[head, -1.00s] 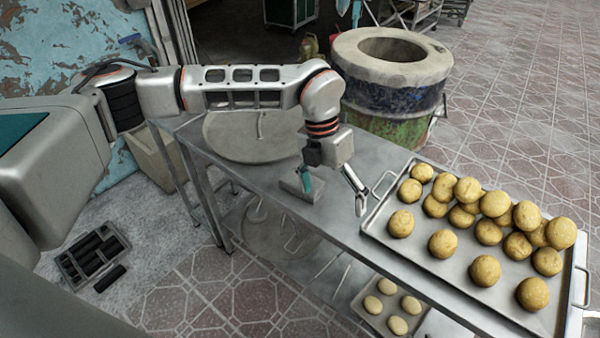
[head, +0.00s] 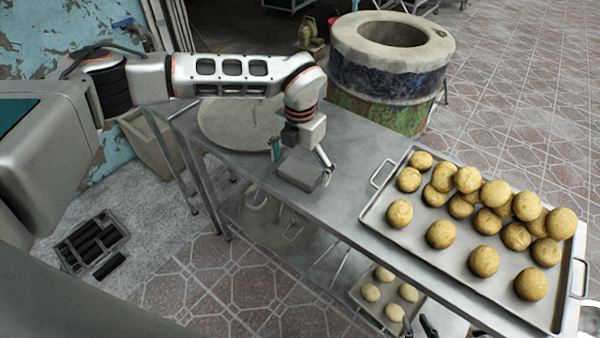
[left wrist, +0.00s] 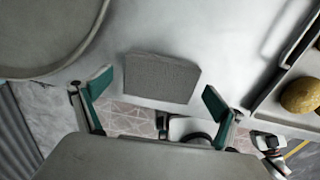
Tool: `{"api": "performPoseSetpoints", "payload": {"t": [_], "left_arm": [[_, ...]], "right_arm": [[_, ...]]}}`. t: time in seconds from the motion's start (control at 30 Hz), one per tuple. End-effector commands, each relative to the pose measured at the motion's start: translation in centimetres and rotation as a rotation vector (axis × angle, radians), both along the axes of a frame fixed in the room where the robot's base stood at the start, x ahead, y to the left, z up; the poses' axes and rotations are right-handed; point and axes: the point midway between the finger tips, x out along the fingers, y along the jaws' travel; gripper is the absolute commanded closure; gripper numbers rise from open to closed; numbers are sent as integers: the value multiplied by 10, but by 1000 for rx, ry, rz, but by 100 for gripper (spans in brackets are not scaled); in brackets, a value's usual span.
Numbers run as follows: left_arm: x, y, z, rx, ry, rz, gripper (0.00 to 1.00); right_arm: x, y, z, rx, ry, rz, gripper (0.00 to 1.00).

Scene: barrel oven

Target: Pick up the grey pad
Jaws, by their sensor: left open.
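In the left wrist view the pad (left wrist: 160,77) lies ahead of and between my fingertips, touching neither. My left gripper (head: 301,155) is over the pad, pointing down, with one finger at each side of it. It is open and empty; its teal-lined fingers stand wide apart in the left wrist view (left wrist: 157,88). Dark tips at the bottom edge of the head view look like my right gripper (head: 418,326); most of it is cut off.
A tray (head: 375,213) of round dough balls stands right of the pad. A round grey lid (head: 225,125) lies left behind it. The barrel oven (head: 385,85) stands behind the table. Bare tabletop separates pad and tray.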

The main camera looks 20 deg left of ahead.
Motion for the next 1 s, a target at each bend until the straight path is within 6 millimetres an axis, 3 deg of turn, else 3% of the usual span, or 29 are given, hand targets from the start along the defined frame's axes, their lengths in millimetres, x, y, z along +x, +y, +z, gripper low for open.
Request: {"api": "performPoseSetpoints", "payload": {"t": [0.23, 0.27, 0.4, 0.77, 1.0], "left_arm": [[0, 0, -3, -2, -2, -1, 4], [0, 0, -3, -2, -2, -1, 9], [0, 0, -3, -1, -1, 0, 45], [0, 0, -2, -2, -2, 0, 46], [1, 0, 17, -2, -5, 0, 46]], "right_arm": [[1, 0, 0, 0, -2, 1, 78], [1, 0, 1, 0, -2, 1, 78], [1, 0, 1, -1, -2, 0, 78], [1, 0, 1, -1, -2, 0, 78], [2, 0, 2, 0, -3, 0, 78]]}}
